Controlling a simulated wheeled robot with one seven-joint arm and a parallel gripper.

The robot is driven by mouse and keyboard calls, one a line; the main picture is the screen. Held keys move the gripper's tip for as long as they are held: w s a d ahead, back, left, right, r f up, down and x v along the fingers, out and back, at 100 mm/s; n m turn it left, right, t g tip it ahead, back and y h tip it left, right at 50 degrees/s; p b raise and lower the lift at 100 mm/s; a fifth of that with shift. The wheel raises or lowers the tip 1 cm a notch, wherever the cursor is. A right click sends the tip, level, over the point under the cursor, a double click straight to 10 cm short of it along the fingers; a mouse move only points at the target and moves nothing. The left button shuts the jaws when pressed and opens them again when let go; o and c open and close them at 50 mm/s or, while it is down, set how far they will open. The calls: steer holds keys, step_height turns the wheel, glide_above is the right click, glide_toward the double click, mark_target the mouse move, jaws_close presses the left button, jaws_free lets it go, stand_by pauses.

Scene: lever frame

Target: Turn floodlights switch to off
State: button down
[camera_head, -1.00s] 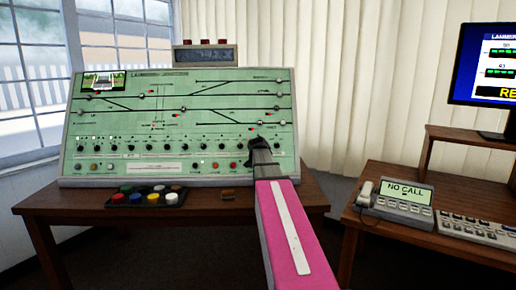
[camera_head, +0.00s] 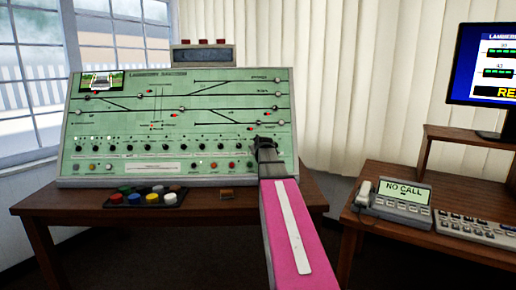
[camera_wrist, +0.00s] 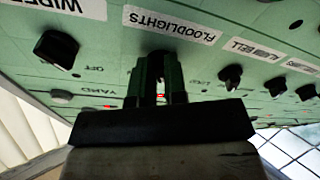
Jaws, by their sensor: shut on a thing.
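The green control panel (camera_head: 130,128) stands tilted on a desk, with a row of black rotary knobs along its lower part. In the wrist view, which shows the panel upside down, the FLOODLIGHTS label (camera_wrist: 170,25) is by the knob at my fingertips. My gripper (camera_head: 265,143) is at the right end of the knob row. It also shows in the wrist view (camera_wrist: 158,75), shut on the floodlights switch (camera_wrist: 157,57). The fingers cover most of the knob, so I cannot tell where its pointer faces.
Neighbouring knobs stand close on both sides, one (camera_wrist: 57,49) at left and one (camera_wrist: 230,77) at right in the wrist view. A button tray (camera_head: 146,198) lies before the panel. A phone (camera_head: 395,203) and a monitor (camera_head: 487,65) are at right.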

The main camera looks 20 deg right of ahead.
steer(key=shift+w+n, duration=0.1)
steer(key=shift+n, duration=0.6)
steer(key=shift+d, duration=0.1)
steer(key=c, duration=1.2)
jaws_free()
steer(key=shift+o, duration=0.2)
steer(key=v, duration=1)
steer(key=shift+s, duration=0.4)
steer(key=shift+r, duration=0.15)
